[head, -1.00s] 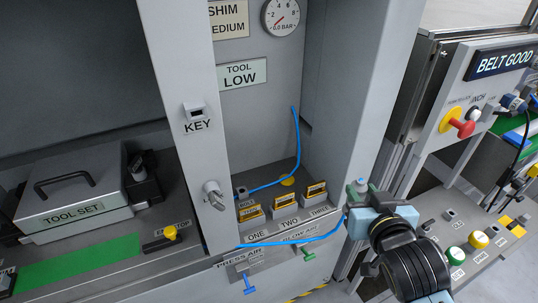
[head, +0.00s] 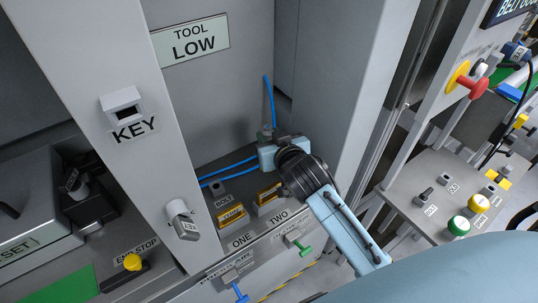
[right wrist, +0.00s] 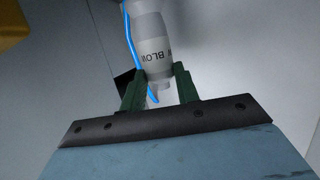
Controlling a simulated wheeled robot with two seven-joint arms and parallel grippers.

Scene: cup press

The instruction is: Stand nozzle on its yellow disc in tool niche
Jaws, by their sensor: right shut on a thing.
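The nozzle (right wrist: 156,45) is a pale grey and white piece lettered "BLOW", held between the dark green fingers of my right gripper (right wrist: 160,75) in the right wrist view. In the head view my right gripper (head: 267,138) is inside the tool niche, near its back, behind the row of labelled blocks. Only a small part of the nozzle shows there. The yellow disc does not show in the head view now; my gripper covers that part of the niche floor. Whether the nozzle touches the floor I cannot tell. My left gripper is out of view.
A blue hose (head: 268,98) hangs down the niche's back wall and runs across its floor. The niche's right wall (head: 338,110) is close to my wrist. A post with a key holder (head: 122,103) stands at left.

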